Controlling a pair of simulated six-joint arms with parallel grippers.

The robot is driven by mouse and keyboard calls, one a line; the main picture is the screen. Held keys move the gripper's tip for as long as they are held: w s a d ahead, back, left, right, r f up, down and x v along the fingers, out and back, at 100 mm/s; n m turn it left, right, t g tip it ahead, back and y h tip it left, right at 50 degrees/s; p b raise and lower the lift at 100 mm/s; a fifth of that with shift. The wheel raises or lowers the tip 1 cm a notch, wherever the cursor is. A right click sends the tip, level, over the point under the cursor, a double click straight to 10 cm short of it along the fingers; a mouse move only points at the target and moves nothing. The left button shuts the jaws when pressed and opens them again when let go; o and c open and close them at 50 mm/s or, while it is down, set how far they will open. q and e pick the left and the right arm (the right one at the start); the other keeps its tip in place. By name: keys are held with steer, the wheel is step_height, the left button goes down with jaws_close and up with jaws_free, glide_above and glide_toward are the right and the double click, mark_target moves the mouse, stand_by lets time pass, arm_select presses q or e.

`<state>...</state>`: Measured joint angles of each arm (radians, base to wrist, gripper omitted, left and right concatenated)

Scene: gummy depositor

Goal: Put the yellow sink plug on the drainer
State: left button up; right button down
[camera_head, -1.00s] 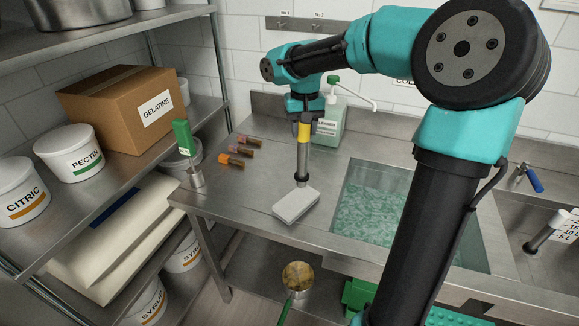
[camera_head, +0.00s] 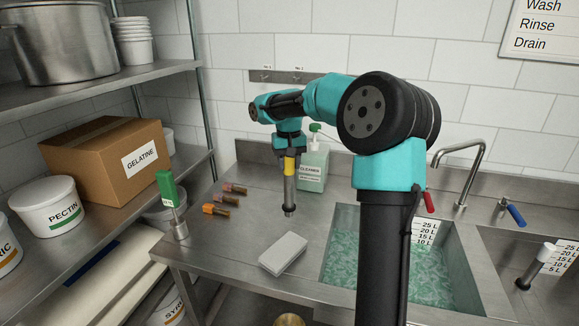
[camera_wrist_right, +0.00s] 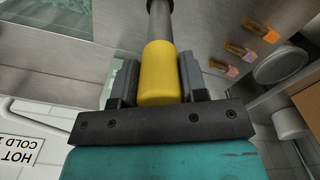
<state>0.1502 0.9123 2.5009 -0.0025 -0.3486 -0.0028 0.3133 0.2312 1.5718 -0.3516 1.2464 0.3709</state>
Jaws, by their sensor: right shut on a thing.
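The yellow sink plug is a steel tube with a yellow top (camera_head: 289,167) and a dark lower end, and it hangs upright. My right gripper (camera_head: 289,152) is shut on the yellow top. In the right wrist view, the dark jaws (camera_wrist_right: 157,80) sit on both sides of the yellow part (camera_wrist_right: 158,72). The drainer is the bare steel surface (camera_head: 245,228) left of the water-filled sink. The plug's lower end is over it, behind a pale block; I cannot tell whether it touches the steel. My left gripper is not in view.
The pale block (camera_head: 283,253) lies on the drainer near the plug. Orange and brown-pink nozzles (camera_head: 216,210) lie to the left, and a cleaner bottle (camera_head: 313,170) stands behind. The filled sink (camera_head: 440,270) is right. A white-topped plug (camera_head: 537,265) stands in the right basin.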

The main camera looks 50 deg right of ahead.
steer(key=w+d, duration=0.4)
steer(key=d, duration=0.1)
steer(key=shift+f, duration=0.3)
steer(key=shift+w, duration=0.1)
steer(key=shift+a+f, duration=0.1)
steer(key=shift+f, duration=1.75)
steer(key=c, duration=0.7)
jaws_free()
steer(key=shift+o, duration=0.2)
step_height(320, 180, up, 12)
